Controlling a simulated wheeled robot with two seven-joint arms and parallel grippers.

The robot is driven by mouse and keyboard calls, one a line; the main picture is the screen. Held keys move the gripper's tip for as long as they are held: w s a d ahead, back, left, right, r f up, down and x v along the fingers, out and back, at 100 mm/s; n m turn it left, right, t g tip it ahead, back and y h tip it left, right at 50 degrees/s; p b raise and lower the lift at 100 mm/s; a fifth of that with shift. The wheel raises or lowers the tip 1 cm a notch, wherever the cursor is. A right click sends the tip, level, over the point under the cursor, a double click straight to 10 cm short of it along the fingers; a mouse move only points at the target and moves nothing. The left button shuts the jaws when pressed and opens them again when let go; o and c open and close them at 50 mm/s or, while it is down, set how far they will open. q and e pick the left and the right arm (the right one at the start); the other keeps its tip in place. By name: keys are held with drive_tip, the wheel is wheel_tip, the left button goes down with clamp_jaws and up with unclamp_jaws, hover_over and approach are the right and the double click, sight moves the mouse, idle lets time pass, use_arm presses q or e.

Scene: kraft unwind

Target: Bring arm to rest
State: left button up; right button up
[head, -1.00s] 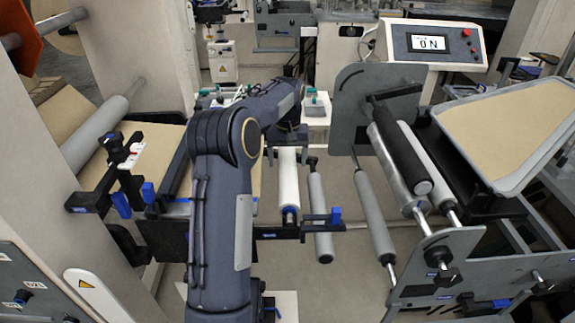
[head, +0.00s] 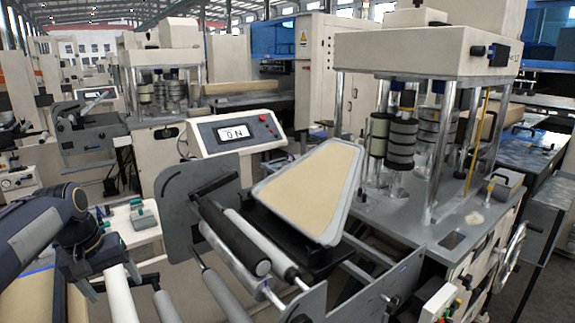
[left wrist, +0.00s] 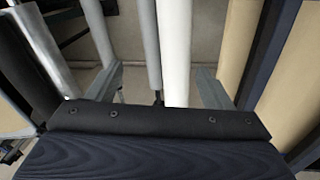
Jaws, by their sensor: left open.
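My left arm (head: 38,232) comes in at the lower left of the head view, dark blue-grey. My left gripper (head: 92,270) hangs over the pale rollers there, partly cut off from clear sight. In the left wrist view the left gripper (left wrist: 157,88) is open, its two grey fingers wide apart with nothing held. A white roller (left wrist: 175,50) and a grey roller (left wrist: 149,45) run below and beyond the fingers. My right arm and gripper are not in view.
A tray with a tan surface (head: 312,185) sits right of the black roller (head: 235,240). A large press-like machine (head: 415,110) fills the right. Brown sheet (left wrist: 235,40) lies beside the rollers.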

use_arm(q)
drive_tip(key=s+d+f+m+t+h, duration=0.1)
drive_tip(key=s+d+f+m, duration=0.1)
drive_tip(key=s+d, duration=0.7)
drive_tip(key=s+d+f+m+t+h, duration=0.1)
drive_tip(key=s+d+f+m+t, duration=0.1)
drive_tip(key=s+d+f, duration=0.3)
drive_tip(key=s+d, duration=0.4)
drive_tip(key=s, duration=0.5)
drive_tip(key=shift+d+m+t+h, duration=0.2)
drive_tip(key=shift+m+t+h, duration=0.1)
